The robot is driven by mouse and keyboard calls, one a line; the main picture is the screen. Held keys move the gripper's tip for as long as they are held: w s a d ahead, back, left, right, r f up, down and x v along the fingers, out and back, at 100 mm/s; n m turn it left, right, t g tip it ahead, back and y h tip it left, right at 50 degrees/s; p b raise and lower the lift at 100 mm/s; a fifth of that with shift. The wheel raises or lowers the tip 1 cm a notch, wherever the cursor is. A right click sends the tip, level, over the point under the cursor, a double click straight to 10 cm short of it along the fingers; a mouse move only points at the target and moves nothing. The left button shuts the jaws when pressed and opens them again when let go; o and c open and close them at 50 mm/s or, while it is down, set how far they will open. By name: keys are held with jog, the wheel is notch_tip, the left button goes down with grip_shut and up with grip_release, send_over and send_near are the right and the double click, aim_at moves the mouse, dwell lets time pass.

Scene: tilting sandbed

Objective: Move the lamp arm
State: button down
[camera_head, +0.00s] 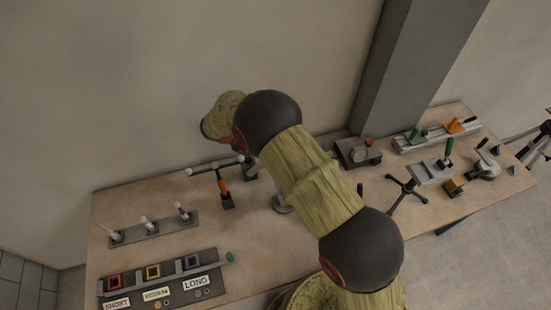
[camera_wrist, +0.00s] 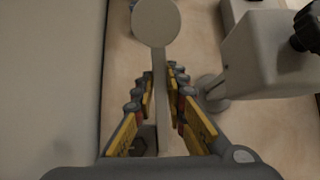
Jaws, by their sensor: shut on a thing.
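In the wrist view, a thin grey bar, which looks like the lamp arm (camera_wrist: 160,75), runs away from me and ends in a pale round disc (camera_wrist: 156,22). My gripper (camera_wrist: 174,82) has its yellow-padded fingers on both sides of this bar and is shut on it. The disc lies beyond the fingertips. In the head view my own arm hides the gripper and most of the lamp. A small grey round piece (camera_head: 282,206) shows just left of my arm, but I cannot tell whether it belongs to the lamp.
A pale grey block (camera_wrist: 265,50) with a dark knob stands right of the fingers. On the table (camera_head: 262,262), an orange-posted stand (camera_head: 224,187) is left of my arm. A labelled panel (camera_head: 160,283) lies front left. A dial box (camera_head: 358,152) and several mechanisms stand right. A wall rises behind.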

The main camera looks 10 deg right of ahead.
jog(key=shift+s+a+r+t+h+b, duration=0.15)
jog(key=shift+a+r+h, duration=0.15)
jog(key=shift+a+h, duration=0.3)
jog(key=shift+s+a+r+t+h+b, duration=0.15)
jog(key=shift+a+r+h, duration=0.2)
jog(key=shift+a+h, duration=0.3)
jog(key=shift+s+a+r+t+h+b, duration=0.15)
jog(key=shift+a+r+h, duration=0.15)
jog(key=shift+a+h, duration=0.3)
jog(key=shift+w, duration=0.1)
jog(key=c, duration=1.8)
grip_release()
jog(key=v, duration=1.2)
jog(key=shift+w, duration=0.1)
